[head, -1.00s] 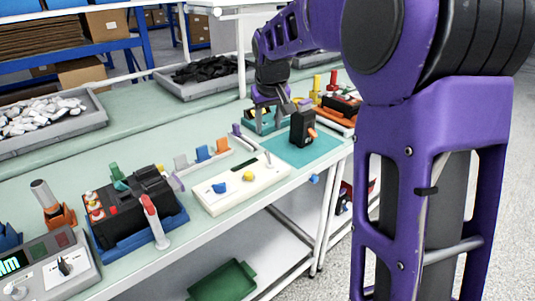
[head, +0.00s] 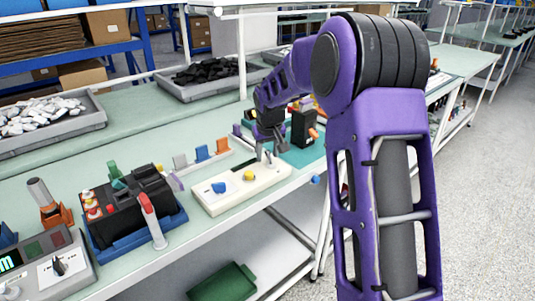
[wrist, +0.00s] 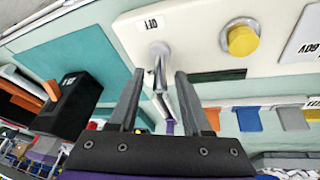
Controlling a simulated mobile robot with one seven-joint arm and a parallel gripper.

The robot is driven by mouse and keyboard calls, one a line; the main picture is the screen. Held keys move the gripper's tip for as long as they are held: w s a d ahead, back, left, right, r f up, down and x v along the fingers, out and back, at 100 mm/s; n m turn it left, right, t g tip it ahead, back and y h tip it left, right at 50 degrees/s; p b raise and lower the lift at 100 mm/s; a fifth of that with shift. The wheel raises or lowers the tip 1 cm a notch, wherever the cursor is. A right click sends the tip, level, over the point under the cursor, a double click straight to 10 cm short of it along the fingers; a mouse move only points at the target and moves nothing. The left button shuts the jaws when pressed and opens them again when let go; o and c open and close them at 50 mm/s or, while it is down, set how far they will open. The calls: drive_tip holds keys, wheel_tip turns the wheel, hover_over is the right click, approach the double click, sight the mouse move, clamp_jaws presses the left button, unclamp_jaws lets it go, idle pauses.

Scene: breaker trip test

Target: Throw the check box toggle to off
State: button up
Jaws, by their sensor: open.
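The check box (head: 240,187) is a cream panel near the front edge of the bench, with a blue knob (head: 219,187) and a yellow button (head: 249,176). Its metal toggle (wrist: 160,60) stands at the panel's right end in the head view, beside an upside-down OFF label (wrist: 153,24) in the wrist view. My gripper (wrist: 157,76) is open and empty, pointing at this end of the panel. In the wrist view the toggle shows between the two fingertips; I cannot tell whether either finger touches it. In the head view my gripper (head: 267,147) partly hides that end.
A black block with an orange lever (head: 304,127) stands on a teal mat just right of my gripper. Coloured clips (head: 202,153) line the back of the panel. A black breaker in a blue cradle (head: 130,210) stands to the left.

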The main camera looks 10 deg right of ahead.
sight(275, 169)
clamp_jaws()
drive_tip(key=shift+s+d, duration=0.1)
drive_tip(key=shift+s, duration=0.05)
idle(0.4)
drive_tip(key=shift+s+d+r+m+t+y+b, duration=0.15)
drive_tip(key=shift+s+d+t+y, duration=0.3)
drive_tip(key=shift+t, duration=0.6)
drive_tip(key=shift+s+d+m+t+y+b, duration=0.1)
drive_tip(key=shift+s+m+t+y+b, duration=0.15)
drive_tip(key=shift+t+y, duration=0.6)
drive_tip(key=shift+s+d+f+m+t+y, duration=0.1)
drive_tip(key=shift+s+t+y, duration=0.15)
drive_tip(key=shift+t, duration=0.55)
drive_tip(key=shift+s+d+f+m+t+y, duration=0.1)
drive_tip(key=shift+s+t+y, duration=0.15)
drive_tip(key=shift+t, duration=0.55)
drive_tip(key=shift+s+d+m+t+y, duration=0.15)
drive_tip(key=shift+t+y, duration=0.15)
drive_tip(key=shift+t, duration=0.5)
drive_tip(key=shift+a, duration=0.1)
unclamp_jaws()
